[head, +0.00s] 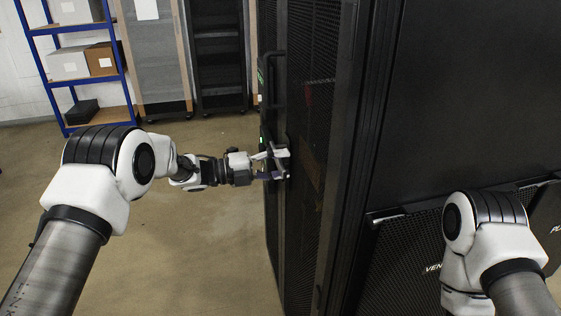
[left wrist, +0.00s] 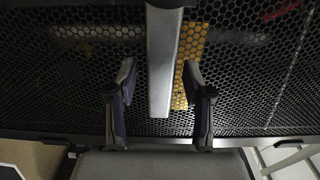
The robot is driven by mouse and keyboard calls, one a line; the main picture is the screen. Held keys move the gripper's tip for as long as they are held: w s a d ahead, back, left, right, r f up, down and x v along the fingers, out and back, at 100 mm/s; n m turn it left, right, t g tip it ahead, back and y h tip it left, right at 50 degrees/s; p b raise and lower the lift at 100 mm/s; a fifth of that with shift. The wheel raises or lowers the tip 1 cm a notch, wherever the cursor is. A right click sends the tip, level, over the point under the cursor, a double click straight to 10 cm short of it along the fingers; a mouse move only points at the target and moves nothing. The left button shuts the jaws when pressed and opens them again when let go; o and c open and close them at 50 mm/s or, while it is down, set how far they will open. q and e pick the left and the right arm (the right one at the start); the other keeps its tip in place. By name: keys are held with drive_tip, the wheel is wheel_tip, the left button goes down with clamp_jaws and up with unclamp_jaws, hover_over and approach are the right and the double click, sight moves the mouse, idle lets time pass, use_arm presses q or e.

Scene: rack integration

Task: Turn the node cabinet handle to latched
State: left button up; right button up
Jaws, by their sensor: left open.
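The node cabinet (head: 312,120) is a tall black rack with a perforated mesh door, right of centre in the head view. The handle runs along the gap between the fingers, in front of the mesh. A gap shows at each side, and I cannot tell if either finger touches it. In the head view the gripper hides this handle. My right gripper is not in view.
A black vertical bar (head: 264,85) stands on the cabinet front above the gripper. Dark panels with white lettering (head: 410,265) are at the lower right, near my right arm. A blue shelf (head: 75,60) with boxes stands at the back left. The floor (head: 200,250) left of the cabinet is clear.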

use_arm(q)
drive_tip(key=shift+c, duration=0.3)
clamp_jaws()
